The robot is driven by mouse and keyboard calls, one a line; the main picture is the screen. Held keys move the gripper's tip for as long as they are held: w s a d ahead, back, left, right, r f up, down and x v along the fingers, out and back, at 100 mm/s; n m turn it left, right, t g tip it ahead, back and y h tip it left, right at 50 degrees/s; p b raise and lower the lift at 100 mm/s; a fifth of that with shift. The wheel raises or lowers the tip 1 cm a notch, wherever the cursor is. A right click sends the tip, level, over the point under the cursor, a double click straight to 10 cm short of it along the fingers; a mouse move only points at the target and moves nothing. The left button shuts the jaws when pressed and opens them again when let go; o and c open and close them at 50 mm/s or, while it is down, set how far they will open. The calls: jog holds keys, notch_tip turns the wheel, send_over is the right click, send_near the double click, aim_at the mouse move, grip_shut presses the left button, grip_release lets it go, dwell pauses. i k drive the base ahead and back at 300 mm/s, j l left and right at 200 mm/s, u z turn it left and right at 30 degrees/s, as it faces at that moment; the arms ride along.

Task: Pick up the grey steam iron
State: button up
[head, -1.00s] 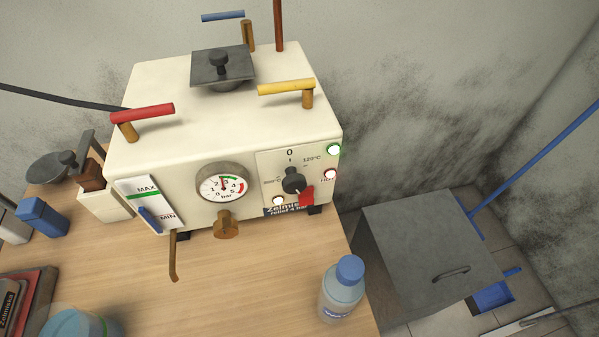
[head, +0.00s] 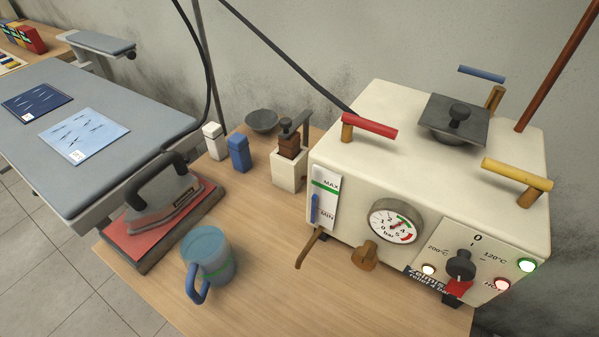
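The grey steam iron (head: 163,198) rests on a red pad in a dark tray (head: 185,228) at the left end of the wooden table. It has a black looped handle on top, and a dark hose or cord rises behind it. The blue-grey jug in front of it stands close to the tray's right side. My gripper is not in view.
A translucent jug with a blue handle (head: 208,258) stands right of the tray. A cream boiler (head: 390,170) with coloured handles and a gauge fills the right. A grey ironing board (head: 100,110) lies left. Bare wooden tabletop (head: 270,265) lies between jug and boiler.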

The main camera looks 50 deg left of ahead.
aim_at(163, 197)
jog(key=u, duration=1.95)
